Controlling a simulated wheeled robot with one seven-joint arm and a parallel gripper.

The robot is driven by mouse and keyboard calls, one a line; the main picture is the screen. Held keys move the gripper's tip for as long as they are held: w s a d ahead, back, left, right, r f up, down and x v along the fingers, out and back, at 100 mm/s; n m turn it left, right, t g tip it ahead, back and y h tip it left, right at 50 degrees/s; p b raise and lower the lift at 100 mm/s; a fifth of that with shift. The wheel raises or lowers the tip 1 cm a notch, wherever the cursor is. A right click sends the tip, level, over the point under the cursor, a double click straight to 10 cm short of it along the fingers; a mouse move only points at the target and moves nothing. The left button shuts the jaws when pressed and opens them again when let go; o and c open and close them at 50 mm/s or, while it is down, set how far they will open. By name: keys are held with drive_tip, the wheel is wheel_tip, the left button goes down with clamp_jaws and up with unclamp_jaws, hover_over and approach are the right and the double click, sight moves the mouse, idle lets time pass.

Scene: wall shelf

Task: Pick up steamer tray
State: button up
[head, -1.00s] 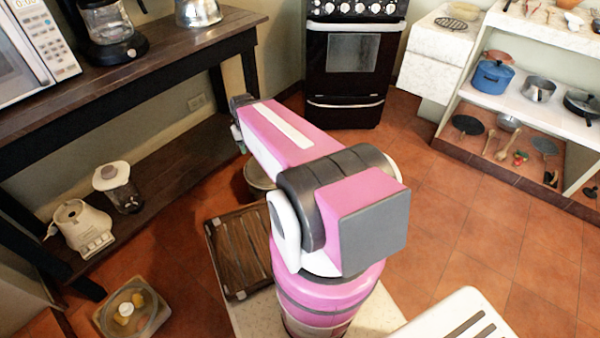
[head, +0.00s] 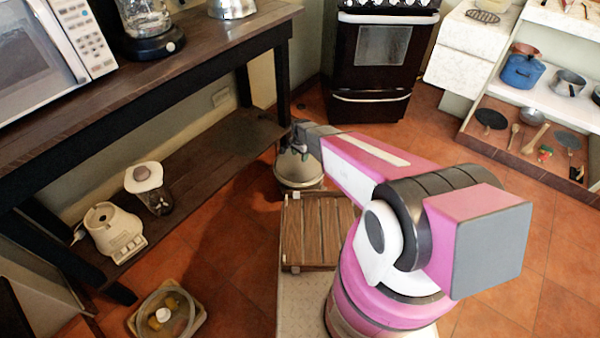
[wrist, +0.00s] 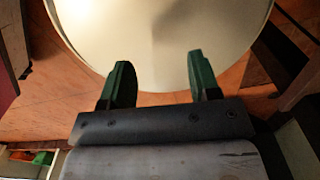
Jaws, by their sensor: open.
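A round, pale metal vessel (head: 299,170), which looks like the steamer tray, stands on the tiled floor beside the dark bench. The wrist view shows a broad, smooth, cream round surface (wrist: 165,40) filling the top. My gripper (wrist: 158,62) is open, with its two dark green fingers apart and overlapping the near edge of that surface. Nothing is held between them. I cannot tell whether the fingers touch it or are above it. In the head view my gripper (head: 298,138) is small and partly hidden at the vessel's far upper side.
A slatted wooden rack (head: 318,232) lies just in front of the vessel. The dark bench (head: 150,75) with a lower shelf (head: 205,165) runs along the left. A clear container (head: 165,316) sits at bottom left. An oven (head: 378,60) stands behind.

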sight(299, 166)
drive_tip(key=f, duration=1)
drive_tip(key=shift+a, duration=0.2)
drive_tip(key=shift+r, duration=0.1)
clamp_jaws()
